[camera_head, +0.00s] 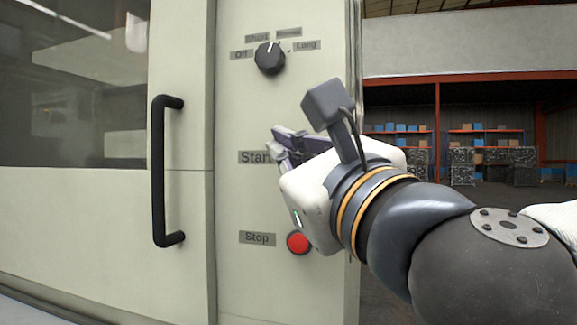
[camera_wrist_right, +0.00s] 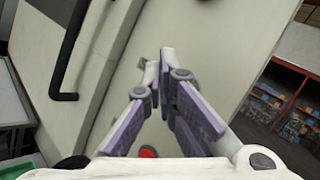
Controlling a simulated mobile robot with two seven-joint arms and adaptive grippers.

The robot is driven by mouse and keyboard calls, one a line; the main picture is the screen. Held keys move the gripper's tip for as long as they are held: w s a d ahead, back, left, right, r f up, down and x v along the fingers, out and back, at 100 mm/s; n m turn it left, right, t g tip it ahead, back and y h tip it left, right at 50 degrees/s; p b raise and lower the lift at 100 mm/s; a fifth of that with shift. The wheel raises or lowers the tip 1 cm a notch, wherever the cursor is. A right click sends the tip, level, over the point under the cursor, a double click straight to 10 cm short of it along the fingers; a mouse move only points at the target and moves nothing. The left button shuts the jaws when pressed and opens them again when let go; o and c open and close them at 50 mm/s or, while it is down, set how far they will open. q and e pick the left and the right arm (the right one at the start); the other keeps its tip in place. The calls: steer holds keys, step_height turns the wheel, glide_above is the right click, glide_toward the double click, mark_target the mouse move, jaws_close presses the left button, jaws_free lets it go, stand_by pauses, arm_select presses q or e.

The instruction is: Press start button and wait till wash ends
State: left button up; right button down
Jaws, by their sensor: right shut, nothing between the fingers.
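The machine's cream control panel (camera_head: 240,200) fills the middle of the head view. A label reading "Start" (camera_head: 254,157) is partly covered by my right gripper (camera_head: 277,135), whose shut fingertips are at the panel beside it. The start button itself is hidden behind the gripper. In the right wrist view the right gripper (camera_wrist_right: 160,75) has its fingers together with nothing between them; I cannot tell whether the tips touch the panel. The red stop button (camera_head: 298,242) sits lower, next to the "Stop" label (camera_head: 257,238). My left gripper is not in view.
A black selector knob (camera_head: 270,58) is above, with labels around it. The machine door with a window (camera_head: 75,85) and a black handle (camera_head: 160,170) is on the left, apparently closed. Shelves with boxes (camera_head: 485,135) stand far back right.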

steer(key=shift+w+d, duration=0.25)
steer(key=shift+w, duration=0.45)
steer(key=shift+w+d, duration=0.2)
steer(key=shift+w, duration=0.45)
stand_by(0.4)
steer(key=shift+w+d, duration=0.1)
steer(key=shift+w, duration=0.35)
steer(key=shift+w+d, duration=0.15)
steer(key=shift+w, duration=0.2)
stand_by(0.4)
steer(key=shift+s, duration=0.1)
steer(key=shift+s+a, duration=0.25)
steer(key=shift+s, duration=0.4)
steer(key=shift+s+p, duration=0.1)
steer(key=shift+p, duration=0.2)
